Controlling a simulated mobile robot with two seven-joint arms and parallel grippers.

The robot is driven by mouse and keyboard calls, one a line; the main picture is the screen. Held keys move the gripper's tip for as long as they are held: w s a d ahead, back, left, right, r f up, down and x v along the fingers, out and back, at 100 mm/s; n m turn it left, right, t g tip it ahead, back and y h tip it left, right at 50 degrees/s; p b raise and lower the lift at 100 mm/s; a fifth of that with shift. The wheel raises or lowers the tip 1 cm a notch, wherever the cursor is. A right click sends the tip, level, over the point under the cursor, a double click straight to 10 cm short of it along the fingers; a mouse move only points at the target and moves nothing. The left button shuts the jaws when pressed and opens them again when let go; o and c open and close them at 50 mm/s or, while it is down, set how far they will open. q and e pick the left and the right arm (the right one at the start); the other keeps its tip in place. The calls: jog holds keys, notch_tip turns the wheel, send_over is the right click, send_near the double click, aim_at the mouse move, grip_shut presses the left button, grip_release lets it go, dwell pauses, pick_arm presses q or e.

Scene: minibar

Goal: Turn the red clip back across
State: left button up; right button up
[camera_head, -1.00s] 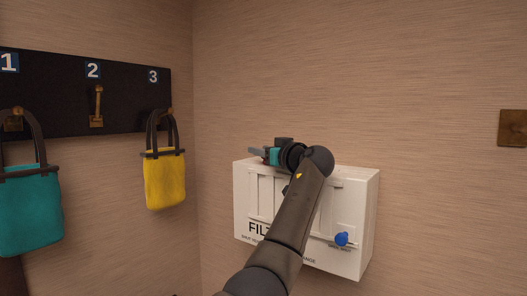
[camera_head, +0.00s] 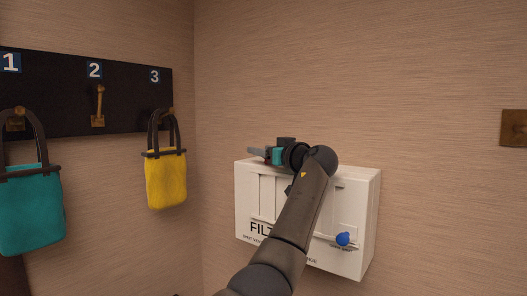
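The white filter box (camera_head: 360,200) is mounted on the wall, with upright slots and lettering on its front. My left arm comes up from the bottom and crosses in front of the box. My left gripper (camera_head: 257,152) points left at the box's top left edge; its grey finger shows beside a teal part. The gap between the fingers is too small and hidden to read. I cannot make out the red clip now; the gripper and wrist cover that part of the box top. My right gripper is not in view.
A blue knob (camera_head: 343,239) sticks out at the box's lower right. At left a dark board (camera_head: 60,110) has numbered hooks, with a teal bag (camera_head: 32,212) and a yellow bag (camera_head: 166,182) hanging. A brown plate (camera_head: 514,128) is on the right wall.

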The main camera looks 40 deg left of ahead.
pick_arm(q)
jog(key=b+v, duration=0.5)
jog(key=v, duration=1)
jog(key=shift+o, duration=0.3)
jog(key=shift+s+d, duration=0.1)
